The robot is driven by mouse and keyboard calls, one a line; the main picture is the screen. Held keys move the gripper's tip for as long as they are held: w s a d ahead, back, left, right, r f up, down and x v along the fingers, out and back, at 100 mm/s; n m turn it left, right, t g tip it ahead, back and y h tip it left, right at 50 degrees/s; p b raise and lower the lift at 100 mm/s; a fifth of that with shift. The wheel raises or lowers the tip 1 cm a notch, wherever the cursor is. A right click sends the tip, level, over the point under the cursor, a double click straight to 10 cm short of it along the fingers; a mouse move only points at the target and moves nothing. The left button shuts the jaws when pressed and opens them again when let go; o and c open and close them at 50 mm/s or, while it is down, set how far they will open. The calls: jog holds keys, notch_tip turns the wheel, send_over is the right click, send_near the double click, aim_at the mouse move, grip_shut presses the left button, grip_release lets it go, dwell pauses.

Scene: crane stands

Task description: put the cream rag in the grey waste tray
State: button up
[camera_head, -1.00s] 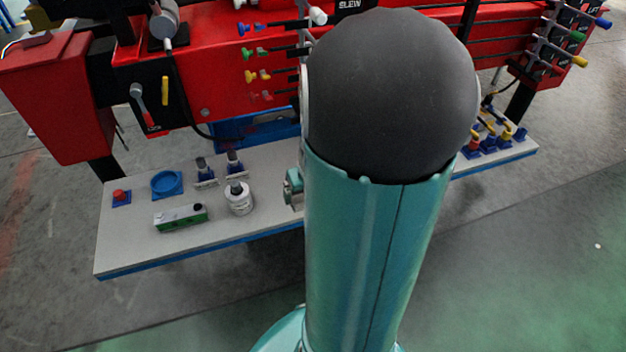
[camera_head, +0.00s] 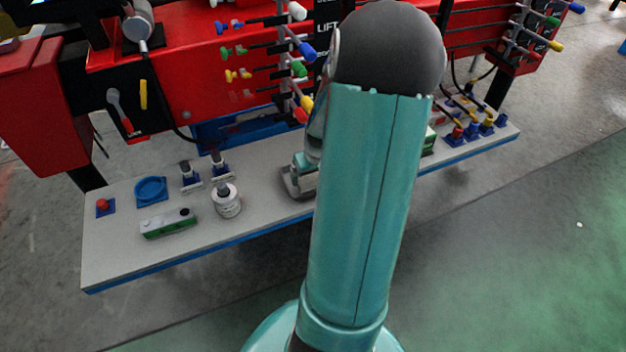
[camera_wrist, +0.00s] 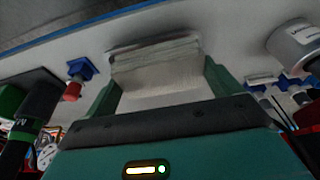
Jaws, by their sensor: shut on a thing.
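The cream rag (camera_wrist: 155,68) is a pale folded bundle between the two green fingers of my gripper (camera_wrist: 163,85) in the wrist view. The gripper is shut on it. The tray is not clear in the head view, where my arm covers the middle of the bench.
A red-and-blue piece (camera_wrist: 76,80) stands left of the rag in the wrist view. Red machinery with levers (camera_head: 297,70) rises behind.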

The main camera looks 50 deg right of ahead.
aim_at(313, 180)
jog(key=d+f, duration=0.1)
jog(key=w+f, duration=0.1)
jog(key=w+d+f, duration=0.1)
jog(key=f, duration=0.1)
jog(key=shift+d, duration=0.35)
notch_tip(313, 180, down, 3)
jog(key=o, duration=0.7)
jog(key=shift+r, duration=0.1)
jog(key=shift+s, duration=0.1)
